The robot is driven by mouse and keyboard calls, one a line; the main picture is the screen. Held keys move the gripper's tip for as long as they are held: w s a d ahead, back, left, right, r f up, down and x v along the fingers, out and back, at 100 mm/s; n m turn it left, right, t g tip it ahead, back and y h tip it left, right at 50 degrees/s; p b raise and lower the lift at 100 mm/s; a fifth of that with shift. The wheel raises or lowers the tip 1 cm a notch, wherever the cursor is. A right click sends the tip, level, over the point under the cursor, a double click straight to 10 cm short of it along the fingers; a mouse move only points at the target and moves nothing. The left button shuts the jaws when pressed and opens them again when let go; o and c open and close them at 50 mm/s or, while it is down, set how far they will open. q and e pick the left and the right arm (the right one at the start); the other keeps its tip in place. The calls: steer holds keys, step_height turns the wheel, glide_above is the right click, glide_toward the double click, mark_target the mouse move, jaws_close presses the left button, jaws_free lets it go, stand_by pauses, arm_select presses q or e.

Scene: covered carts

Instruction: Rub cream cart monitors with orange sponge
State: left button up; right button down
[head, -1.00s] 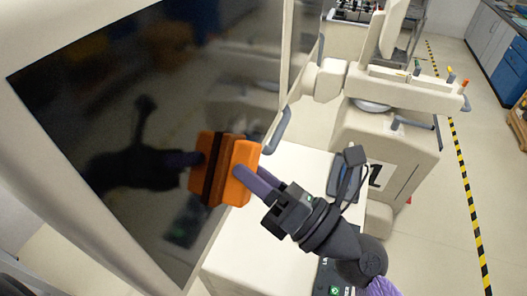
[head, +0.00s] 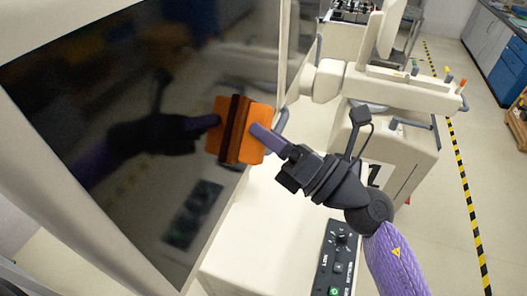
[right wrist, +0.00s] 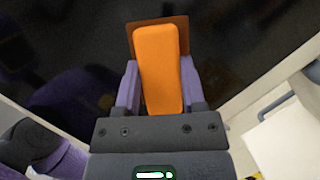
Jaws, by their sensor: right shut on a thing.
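The orange sponge (head: 259,132) is held against or very close to the dark glossy screen of a cream cart monitor (head: 120,130). Its dark face is toward the glass, and its reflection shows beside it. I cannot tell for sure whether they touch. My right gripper (head: 264,138) is shut on the sponge near the screen's right edge. In the right wrist view the sponge (right wrist: 160,70) stands between the two purple fingers of the gripper (right wrist: 160,88), with the dark screen (right wrist: 70,50) behind. My left gripper is not in view.
The cream cart top (head: 260,225) with a dark control panel (head: 338,255) lies below my right arm. Another cream cart (head: 400,130) with a jointed arm stands behind to the right. Open floor with yellow-black tape (head: 462,190) runs along the right.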

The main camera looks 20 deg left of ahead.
steer(key=w+b, duration=0.2)
steer(key=w, duration=0.1)
steer(key=w+b, duration=0.2)
steer(key=w, duration=0.1)
steer(key=shift+w+d+f+b, duration=0.1)
steer(key=shift+w+f+b, duration=0.1)
steer(key=shift+w+b, duration=0.15)
steer(key=shift+w+r, duration=0.15)
steer(key=shift+w, duration=0.2)
steer(key=shift+s+d, duration=0.15)
steer(key=shift+d, duration=2.8)
